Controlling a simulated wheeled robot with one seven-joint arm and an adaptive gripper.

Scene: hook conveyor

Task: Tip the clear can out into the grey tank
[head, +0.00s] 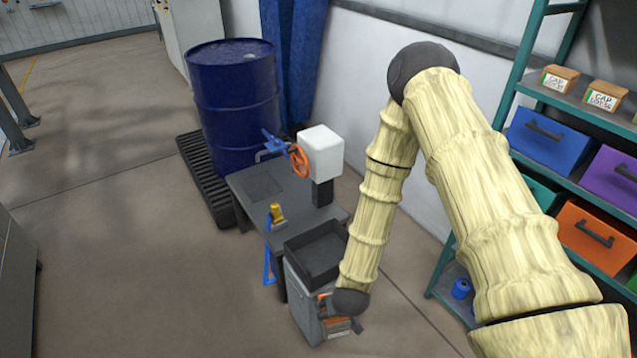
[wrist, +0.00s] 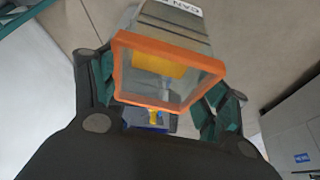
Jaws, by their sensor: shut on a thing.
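The clear can (wrist: 205,66) has an orange square rim and see-through walls, with something yellow inside. My gripper (wrist: 160,95) is shut on it, its teal fingers on either side of the rim. A grey part with a "CAN" label shows just beyond the rim in the wrist view. In the head view my gripper (head: 335,308) is low at the near side of the grey tank (head: 300,305), whose dark open top (head: 315,250) faces up.
A grey bench (head: 265,190) with a white box (head: 320,153), an orange handwheel (head: 298,160) and a yellow fitting (head: 276,213) stands behind the tank. A blue drum (head: 235,110) stands on a black pallet. A shelf rack (head: 505,90) is at right.

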